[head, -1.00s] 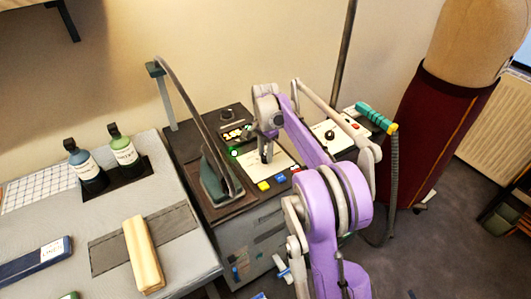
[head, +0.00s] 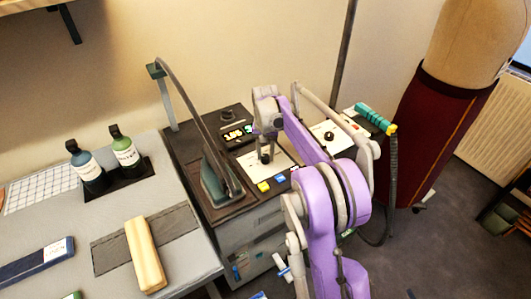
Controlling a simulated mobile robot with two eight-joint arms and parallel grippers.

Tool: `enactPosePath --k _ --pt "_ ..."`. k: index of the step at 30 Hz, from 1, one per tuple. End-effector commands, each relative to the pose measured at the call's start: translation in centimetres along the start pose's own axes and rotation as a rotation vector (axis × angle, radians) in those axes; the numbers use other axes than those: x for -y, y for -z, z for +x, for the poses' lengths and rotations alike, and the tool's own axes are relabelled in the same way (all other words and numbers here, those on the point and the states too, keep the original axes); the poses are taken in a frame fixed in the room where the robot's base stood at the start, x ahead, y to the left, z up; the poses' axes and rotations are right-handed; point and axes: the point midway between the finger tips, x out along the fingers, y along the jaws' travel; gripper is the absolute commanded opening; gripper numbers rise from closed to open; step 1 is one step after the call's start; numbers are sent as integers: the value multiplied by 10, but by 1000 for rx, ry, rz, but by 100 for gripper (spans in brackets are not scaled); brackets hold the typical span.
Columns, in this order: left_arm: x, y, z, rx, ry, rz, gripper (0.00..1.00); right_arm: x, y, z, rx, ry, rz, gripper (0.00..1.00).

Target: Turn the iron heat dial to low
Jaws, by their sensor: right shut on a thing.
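The iron (head: 212,184) stands on a brown pad on top of the dark ironing station (head: 185,146). A white panel (head: 279,158) to the right of the iron carries a dark dial (head: 266,158). My right gripper (head: 265,151) comes down over this panel and is shut on the dial. The fingers and wrist hide part of the dial, and its pointer and markings are too small to read. A small lit display (head: 234,133) sits behind the panel, with another dark knob (head: 227,115) beyond it. My left gripper is not in view.
Yellow (head: 264,186) and blue (head: 280,179) buttons sit at the panel's front. A second white panel with a black knob (head: 329,135) and a teal-handled tool (head: 371,115) stand right. Two bottles (head: 123,148) and a yellow block (head: 145,254) rest on the grey table.

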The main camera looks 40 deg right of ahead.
Motion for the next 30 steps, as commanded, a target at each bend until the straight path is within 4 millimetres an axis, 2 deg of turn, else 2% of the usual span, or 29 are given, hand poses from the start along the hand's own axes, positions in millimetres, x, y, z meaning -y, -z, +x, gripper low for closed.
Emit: enactPosePath --k 18,30 --pt "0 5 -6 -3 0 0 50 0 0 -1 -2 0 -538 0" --pt "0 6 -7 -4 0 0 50 0 1 -1 -2 0 -706 0"
